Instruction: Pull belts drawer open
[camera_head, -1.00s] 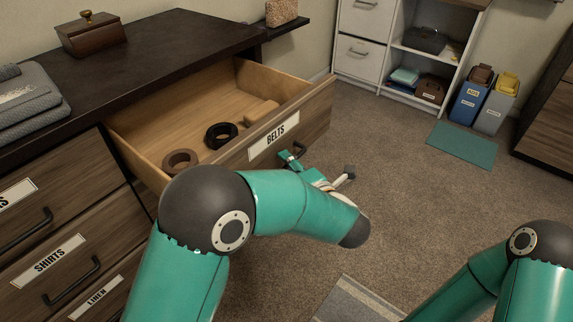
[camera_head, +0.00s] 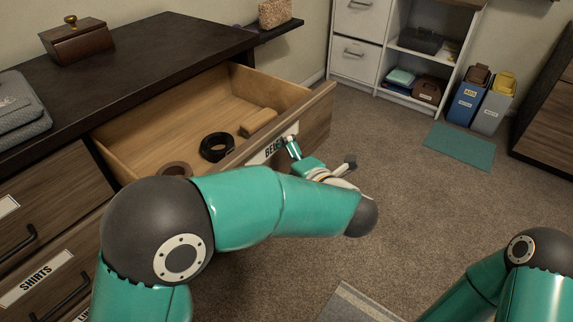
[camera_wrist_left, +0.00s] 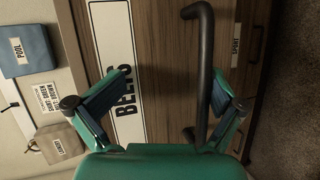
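The belts drawer (camera_head: 318,98) is pulled well out of the dark wood dresser, its pale inside showing. Its white BELTS label (camera_head: 262,156) is partly covered by my left gripper (camera_head: 292,150) in the head view. In the left wrist view the gripper (camera_wrist_left: 168,88) is open, its two fingers spread apart. The dark bar handle (camera_wrist_left: 206,70) lies between them, close to the right-hand finger; I cannot tell whether they touch. The BELTS label (camera_wrist_left: 117,70) is by the left-hand finger. The handle is hidden in the head view. My right gripper is not in view.
A dark coiled belt (camera_head: 216,147), a brown one (camera_head: 174,170) and a tan block (camera_head: 259,122) lie inside the drawer. The shirts drawer (camera_head: 45,285) is shut below.

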